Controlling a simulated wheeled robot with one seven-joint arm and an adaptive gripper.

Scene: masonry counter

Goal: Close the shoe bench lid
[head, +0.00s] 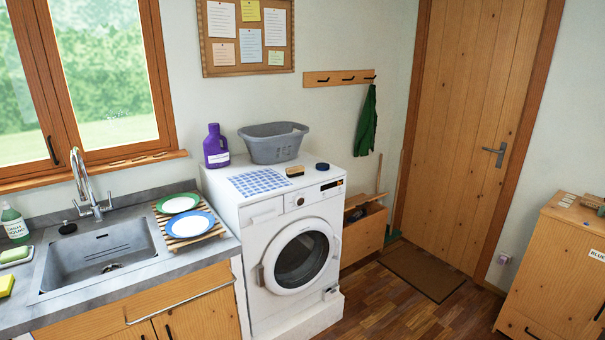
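The shoe bench (363,238) is a low wooden box against the wall, between the washing machine and the door. Its top looks open, with a dark item, perhaps a shoe, showing inside. The washing machine hides the left part of the bench, so the lid's full shape and angle cannot be told. My gripper is not in view.
The washing machine (262,215) stands left of the bench, carrying a grey basket (273,146). A green cloth (366,122) hangs above the bench. A brown mat (422,272) lies before the closed door (477,120). A wooden cabinet (555,270) stands at right. The wooden floor between is clear.

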